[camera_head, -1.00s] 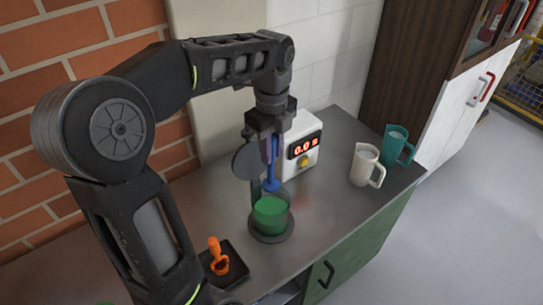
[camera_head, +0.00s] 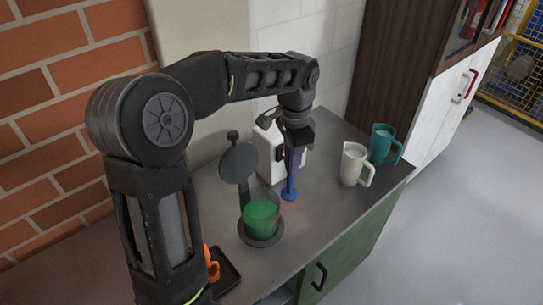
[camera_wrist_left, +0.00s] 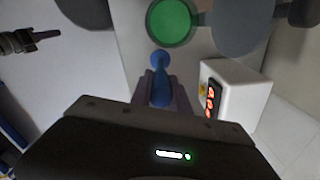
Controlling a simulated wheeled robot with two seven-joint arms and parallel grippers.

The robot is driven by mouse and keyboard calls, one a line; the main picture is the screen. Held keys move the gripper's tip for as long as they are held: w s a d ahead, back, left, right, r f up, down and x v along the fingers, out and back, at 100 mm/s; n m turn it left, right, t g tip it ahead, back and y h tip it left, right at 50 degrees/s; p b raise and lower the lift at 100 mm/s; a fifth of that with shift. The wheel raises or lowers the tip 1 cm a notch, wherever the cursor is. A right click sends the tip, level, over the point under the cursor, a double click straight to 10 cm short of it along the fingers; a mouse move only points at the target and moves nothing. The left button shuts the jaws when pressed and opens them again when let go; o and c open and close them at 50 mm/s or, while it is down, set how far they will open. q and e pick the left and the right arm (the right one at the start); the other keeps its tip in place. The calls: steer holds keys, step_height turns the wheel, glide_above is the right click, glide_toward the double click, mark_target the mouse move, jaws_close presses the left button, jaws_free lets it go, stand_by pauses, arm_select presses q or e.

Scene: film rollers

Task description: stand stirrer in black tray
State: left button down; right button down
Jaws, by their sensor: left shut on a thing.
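The blue stirrer (camera_head: 289,188) hangs upright, foot down, to the right of the green-filled beaker (camera_head: 262,215) and outside it. My left gripper (camera_head: 292,156) is shut on its upper part; in the left wrist view the stirrer (camera_wrist_left: 160,62) points out from between the fingers. The black tray (camera_head: 229,278) lies at the lower left of the counter, partly hidden behind my left arm. An orange tool (camera_head: 212,264) stands at it, also partly hidden. In the left wrist view a dark gripper (camera_wrist_left: 45,36), apparently my right one, shows at the left edge; its opening is unclear.
A white box with a display (camera_head: 268,150) stands behind the stirrer. A cream jug (camera_head: 353,165) and a teal jug (camera_head: 382,145) stand on the right. The beaker sits on a dark round base, with a grey disc (camera_head: 239,162) behind it. The front right counter is clear.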

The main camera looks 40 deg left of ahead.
arm_select(q)
steer(key=w+d+f+n+b, duration=0.2)
steer(key=w+d+f+n, duration=0.2)
steer(key=d+f+n, duration=0.3)
steer(key=d+f, duration=0.2)
steer(key=d, duration=0.1)
